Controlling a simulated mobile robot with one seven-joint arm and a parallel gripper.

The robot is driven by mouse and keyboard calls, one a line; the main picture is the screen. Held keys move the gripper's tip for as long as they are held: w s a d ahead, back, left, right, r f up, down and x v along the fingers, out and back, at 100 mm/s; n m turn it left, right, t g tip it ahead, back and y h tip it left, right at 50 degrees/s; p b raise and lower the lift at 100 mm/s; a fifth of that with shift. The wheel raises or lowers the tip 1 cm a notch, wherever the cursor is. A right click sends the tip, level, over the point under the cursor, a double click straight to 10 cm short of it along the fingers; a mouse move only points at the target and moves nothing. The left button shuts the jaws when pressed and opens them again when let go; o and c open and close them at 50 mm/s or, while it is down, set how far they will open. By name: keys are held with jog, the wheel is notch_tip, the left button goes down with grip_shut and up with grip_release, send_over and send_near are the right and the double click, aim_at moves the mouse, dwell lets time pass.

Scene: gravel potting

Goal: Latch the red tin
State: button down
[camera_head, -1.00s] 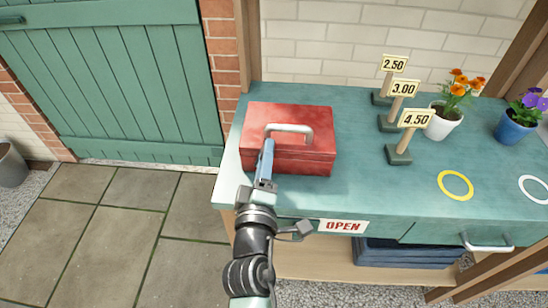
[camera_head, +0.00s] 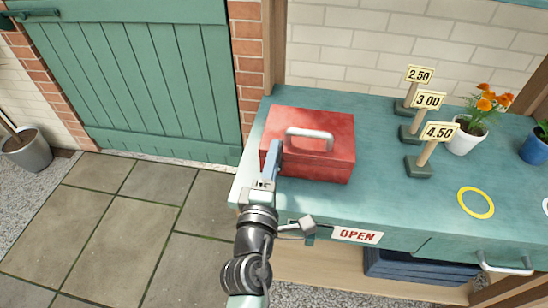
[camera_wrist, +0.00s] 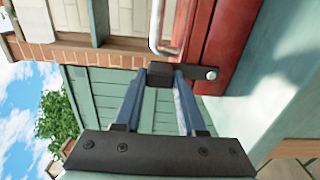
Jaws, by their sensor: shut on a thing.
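The red tin (camera_head: 330,165) is a box with a silver bar handle (camera_head: 309,133) on its lid, standing on the teal counter. The lid looks down. My gripper (camera_head: 274,148) is at the tin's front left. In the wrist view the tin's red side (camera_wrist: 232,40) fills the upper right. A dark latch piece (camera_wrist: 195,72) with a round silver stud sits against it. My gripper's blue fingers (camera_wrist: 160,75) are closed around the dark piece's end. Whether the latch is fastened cannot be told, and the head view hides it behind my gripper.
Price signs (camera_head: 418,166) stand to the right of the tin, with an orange-flowered pot (camera_head: 464,140) and a blue pot (camera_head: 535,146) beyond. A yellow ring (camera_head: 476,203) marks the counter (camera_head: 400,205). An OPEN sign (camera_head: 358,235) hangs on the front edge.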

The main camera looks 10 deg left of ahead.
jog(key=shift+c, duration=2.4)
grip_release()
jog(key=s+b, duration=0.2)
jog(key=s, duration=1.1)
jog(key=shift+b, duration=0.35)
